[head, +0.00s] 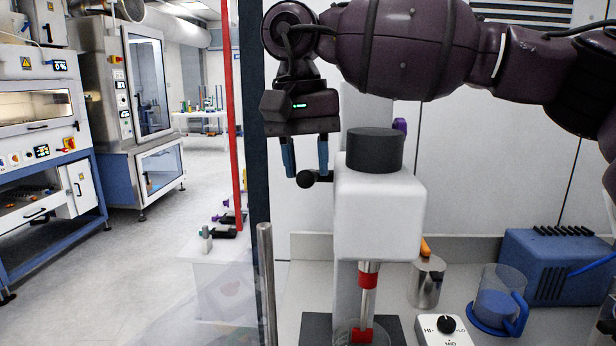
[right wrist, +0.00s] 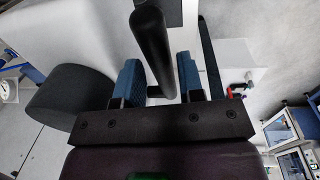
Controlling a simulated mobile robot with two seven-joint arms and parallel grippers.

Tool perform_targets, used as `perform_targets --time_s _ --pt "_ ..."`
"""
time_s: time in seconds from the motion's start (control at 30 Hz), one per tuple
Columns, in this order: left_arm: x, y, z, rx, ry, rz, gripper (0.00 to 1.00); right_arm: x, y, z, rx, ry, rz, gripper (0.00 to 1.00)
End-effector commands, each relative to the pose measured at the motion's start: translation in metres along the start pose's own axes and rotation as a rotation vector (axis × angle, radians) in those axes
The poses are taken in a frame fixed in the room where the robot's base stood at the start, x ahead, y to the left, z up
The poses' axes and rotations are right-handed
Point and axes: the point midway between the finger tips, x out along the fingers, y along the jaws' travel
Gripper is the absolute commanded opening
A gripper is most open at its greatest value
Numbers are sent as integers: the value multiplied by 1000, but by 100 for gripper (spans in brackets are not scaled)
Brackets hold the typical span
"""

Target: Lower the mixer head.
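The mixer head (head: 378,215) is a white block with a black round cap (head: 374,150), on a column behind it. A steel shaft (head: 367,285) with red bands hangs from it to a clear vessel (head: 375,338), cut by the bottom edge. A black lever with a round knob (head: 306,179) sticks out left of the head. My right gripper (head: 306,170) points down with its blue fingers apart on either side of the lever end. In the right wrist view the black lever grip (right wrist: 153,45) lies between the open fingers (right wrist: 161,78); any contact is unclear. My left gripper is out of view.
A steel pot (head: 426,282), a blue-handled clear jug (head: 498,300), a speed dial box (head: 444,328) and a blue unit (head: 555,265) stand right of the mixer. A dark post (head: 254,120) and red pole (head: 233,110) rise at left. Open floor lies beyond.

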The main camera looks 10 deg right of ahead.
Motion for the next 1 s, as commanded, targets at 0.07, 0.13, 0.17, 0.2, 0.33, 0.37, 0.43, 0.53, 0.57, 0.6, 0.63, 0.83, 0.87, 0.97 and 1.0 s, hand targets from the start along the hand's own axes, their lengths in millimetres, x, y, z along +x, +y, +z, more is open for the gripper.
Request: perform_targets --time_s 0.07,0.13,0.17,0.2,0.33,0.37,0.43,0.53,0.57,0.6,0.63,0.83,0.87,0.97,1.0 --pt "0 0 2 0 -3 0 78 9 0 0 0 0 0 35" --pt "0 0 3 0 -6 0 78 16 0 0 0 -1 1 35" --pt "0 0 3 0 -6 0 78 18 0 0 1 -1 1 35" --pt "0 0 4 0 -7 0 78 20 0 0 1 -1 0 35" --pt "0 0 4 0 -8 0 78 24 0 0 1 -1 -1 35" --pt "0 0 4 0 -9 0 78 24 0 0 1 -1 -1 35" --pt "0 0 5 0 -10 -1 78 24 0 0 1 -1 -1 35" --pt "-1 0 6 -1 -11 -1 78 24 0 0 1 0 -1 35" --pt "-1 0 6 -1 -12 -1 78 24 0 0 1 0 -1 35" --pt "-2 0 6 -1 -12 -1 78 24 0 0 1 0 -1 31" --pt "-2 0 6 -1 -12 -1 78 24 0 0 1 0 -1 26" --pt "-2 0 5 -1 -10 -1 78 24 0 0 0 0 -1 0" --pt "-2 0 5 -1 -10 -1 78 24 0 0 0 0 -1 0" --pt "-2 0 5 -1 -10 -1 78 24 0 0 0 0 -1 0" --pt "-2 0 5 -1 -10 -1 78 25 0 0 0 5 0 0"
